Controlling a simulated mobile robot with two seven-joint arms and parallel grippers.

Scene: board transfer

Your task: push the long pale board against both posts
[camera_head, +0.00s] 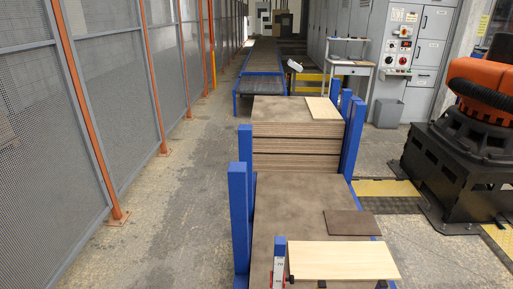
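A long pale board (340,261) is at the bottom of the head view, over the near end of the brown table surface (290,205). Its right end reaches past the surface's right edge. A white and blue upright part (279,266) stands at its left end. Small dark parts show at the board's near edge; they may be fingertips of my grippers, but the frame cuts them off. I cannot tell whether they hold the board. Blue posts stand on the left, a nearer one (239,215) and a farther one (245,150). The board is apart from both.
A small dark brown board (352,224) lies beyond the pale board. A stack of brown sheets (297,140) stands farther back, with another pale board (323,108) on top. More blue posts (354,135) stand on its right. An orange and black machine (465,150) is at right.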

